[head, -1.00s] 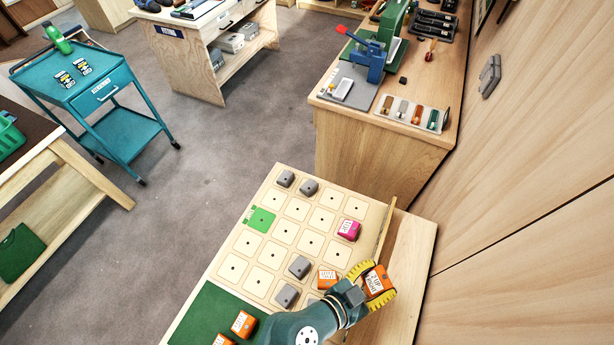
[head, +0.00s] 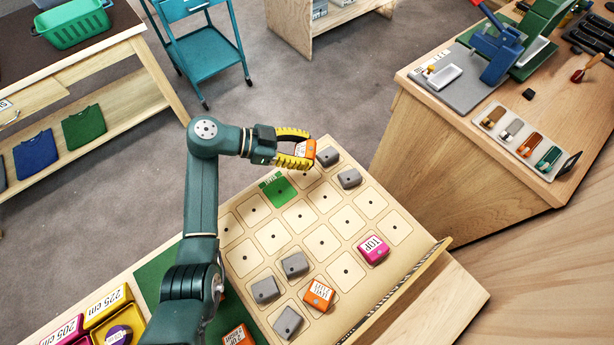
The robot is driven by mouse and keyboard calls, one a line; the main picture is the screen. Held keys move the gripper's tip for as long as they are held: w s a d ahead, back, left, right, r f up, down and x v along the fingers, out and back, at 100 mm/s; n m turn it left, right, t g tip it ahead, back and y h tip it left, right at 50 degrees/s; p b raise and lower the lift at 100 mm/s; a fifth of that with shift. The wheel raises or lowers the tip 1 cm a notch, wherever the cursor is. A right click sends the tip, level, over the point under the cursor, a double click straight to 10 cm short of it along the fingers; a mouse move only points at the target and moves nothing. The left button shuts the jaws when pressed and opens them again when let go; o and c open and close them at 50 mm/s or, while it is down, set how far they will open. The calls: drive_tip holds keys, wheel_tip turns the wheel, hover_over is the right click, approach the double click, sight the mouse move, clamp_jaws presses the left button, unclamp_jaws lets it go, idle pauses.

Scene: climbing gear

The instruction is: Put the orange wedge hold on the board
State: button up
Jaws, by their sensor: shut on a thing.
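My gripper (head: 296,148), with yellow fingers, is shut on an orange hold (head: 306,151) with a white label. I take it for the wedge hold; its underside is hidden. It is held above the far left part of the board (head: 336,246), beyond the green square (head: 279,189) and left of two grey holds. I cannot tell how high it is. Another orange hold (head: 318,294) sits on a near cell of the board. One more orange hold (head: 237,337) lies on the green mat, partly cut off by the frame.
A pink TOP hold (head: 373,249) sits on the board's right. Grey holds (head: 349,179) occupy far cells, and several more (head: 294,264) occupy near cells. A raised ledge (head: 398,290) borders the right side. Middle cells are empty. Yellow bins (head: 108,306) stand at lower left.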

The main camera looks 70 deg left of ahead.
sight(305, 175)
wheel_tip(305, 175, down, 10)
drive_tip(key=shift+r+b, duration=0.1)
drive_tip(key=shift+b, duration=0.7)
drive_tip(key=o, duration=1.2)
drive_tip(key=v, duration=1.2)
drive_tip(key=shift+p, duration=0.4)
